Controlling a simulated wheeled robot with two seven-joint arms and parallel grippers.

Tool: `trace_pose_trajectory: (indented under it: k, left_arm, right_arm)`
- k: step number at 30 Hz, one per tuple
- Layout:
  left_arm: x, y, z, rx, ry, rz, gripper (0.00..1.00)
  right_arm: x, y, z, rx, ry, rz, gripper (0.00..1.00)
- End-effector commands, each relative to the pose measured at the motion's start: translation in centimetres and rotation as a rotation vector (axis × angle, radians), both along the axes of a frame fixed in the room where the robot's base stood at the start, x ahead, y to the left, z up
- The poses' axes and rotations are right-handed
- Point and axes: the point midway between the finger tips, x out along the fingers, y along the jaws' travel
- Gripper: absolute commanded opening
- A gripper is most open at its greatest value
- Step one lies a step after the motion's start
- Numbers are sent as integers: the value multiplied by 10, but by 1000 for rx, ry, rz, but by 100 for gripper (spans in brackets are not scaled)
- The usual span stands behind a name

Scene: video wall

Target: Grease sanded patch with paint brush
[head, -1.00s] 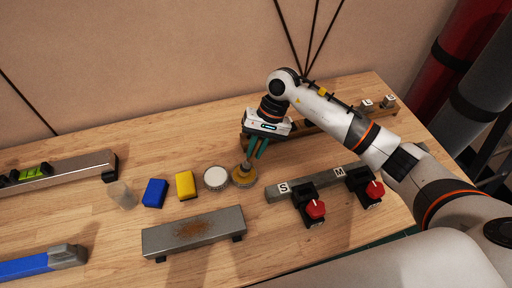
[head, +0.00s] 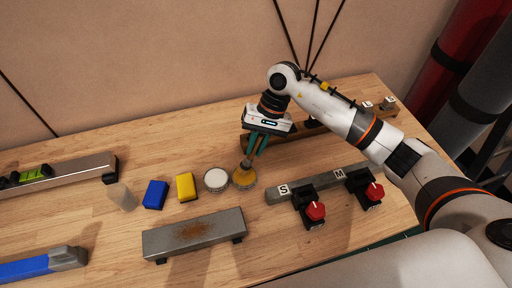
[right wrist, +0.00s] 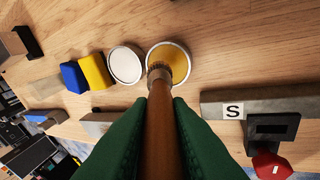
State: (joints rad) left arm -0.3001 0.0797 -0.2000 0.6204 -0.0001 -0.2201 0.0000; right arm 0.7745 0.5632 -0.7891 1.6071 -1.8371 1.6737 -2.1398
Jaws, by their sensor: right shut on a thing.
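My right gripper (head: 256,146) is shut on the wooden handle of the paint brush (right wrist: 160,125). The brush points down, and its bristle end is at the round tin of yellow-brown grease (head: 245,184); the tin also shows in the right wrist view (right wrist: 181,55). I cannot tell how deep the bristles sit in the grease. My left gripper is not in view.
A rail marked S and M (head: 318,184) with red-knobbed clamps (head: 316,211) lies right. Bare wood lies between the tins and bar.

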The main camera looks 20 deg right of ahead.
Motion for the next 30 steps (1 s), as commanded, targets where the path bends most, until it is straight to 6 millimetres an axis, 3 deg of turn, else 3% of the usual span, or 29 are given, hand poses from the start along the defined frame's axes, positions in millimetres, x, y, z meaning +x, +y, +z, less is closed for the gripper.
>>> trace_pose_trajectory:
  k: [15, 30]
  left_arm:
    - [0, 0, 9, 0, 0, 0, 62]
    - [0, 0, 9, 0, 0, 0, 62]
  right_arm:
    - [1, 0, 43, 1, -4, 0, 0]
    - [1, 0, 47, 1, -4, 0, 0]
